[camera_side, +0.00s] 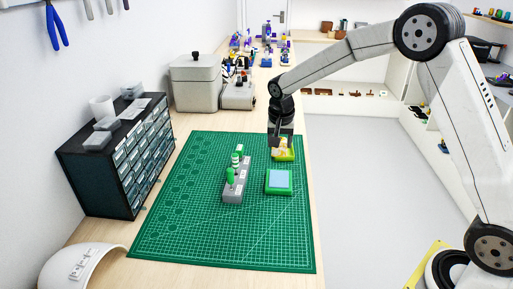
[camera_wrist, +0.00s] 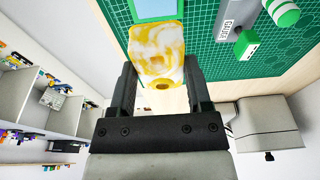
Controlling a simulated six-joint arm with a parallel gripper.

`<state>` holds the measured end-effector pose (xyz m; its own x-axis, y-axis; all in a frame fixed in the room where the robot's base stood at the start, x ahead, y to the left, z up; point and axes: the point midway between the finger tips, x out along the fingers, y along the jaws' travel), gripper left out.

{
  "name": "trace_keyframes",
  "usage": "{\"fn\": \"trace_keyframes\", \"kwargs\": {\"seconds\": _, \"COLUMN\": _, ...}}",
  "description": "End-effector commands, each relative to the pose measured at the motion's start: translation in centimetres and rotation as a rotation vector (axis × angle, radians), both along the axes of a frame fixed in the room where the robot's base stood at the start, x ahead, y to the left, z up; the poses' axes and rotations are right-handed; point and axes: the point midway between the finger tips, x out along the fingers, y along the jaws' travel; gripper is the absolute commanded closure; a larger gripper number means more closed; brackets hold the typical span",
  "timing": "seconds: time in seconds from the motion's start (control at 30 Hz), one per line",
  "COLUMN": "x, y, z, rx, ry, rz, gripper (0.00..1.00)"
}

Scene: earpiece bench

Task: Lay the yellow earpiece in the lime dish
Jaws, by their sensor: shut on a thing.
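My gripper (camera_side: 283,138) points down over the far right part of the green mat. It is shut on the yellow earpiece (camera_side: 283,144), which is marbled with white. In the wrist view the yellow earpiece (camera_wrist: 157,42) sits between the two fingers of my gripper (camera_wrist: 159,72), its body reaching beyond the tips. In the wrist view the lime dish is not clearly visible.
A green dish with a pale blue inside (camera_side: 278,182) is close in front. A drawer cabinet (camera_side: 118,160) is at left. The front of the mat (camera_side: 225,245) is clear.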

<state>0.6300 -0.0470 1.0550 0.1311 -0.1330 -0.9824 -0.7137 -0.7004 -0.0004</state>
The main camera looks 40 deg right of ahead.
Motion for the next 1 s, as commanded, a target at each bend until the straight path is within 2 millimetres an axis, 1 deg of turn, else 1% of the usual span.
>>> {"fn": "trace_keyframes", "kwargs": {"seconds": 0.27, "x": 3.4, "y": -3.0, "z": -0.9, "rx": -0.001, "ry": 0.003, "rz": 0.015, "gripper": 1.0}}
{"fn": "trace_keyframes", "kwargs": {"seconds": 0.4, "x": 5.3, "y": -5.0, "z": -1.5, "rx": 0.0, "ry": 0.003, "rz": 0.026, "gripper": 1.0}}
{"fn": "trace_keyframes", "kwargs": {"seconds": 0.6, "x": 7.5, "y": -8.0, "z": -2.5, "rx": -0.001, "ry": 0.003, "rz": 0.046, "gripper": 1.0}}
{"fn": "trace_keyframes", "kwargs": {"seconds": 0.8, "x": 9.1, "y": -10.6, "z": -3.4, "rx": 0.001, "ry": 0.001, "rz": 0.064, "gripper": 1.0}}
{"fn": "trace_keyframes", "kwargs": {"seconds": 1.0, "x": 9.7, "y": -12.0, "z": -3.9, "rx": 0.0, "ry": 0.0, "rz": 0.076, "gripper": 1.0}}
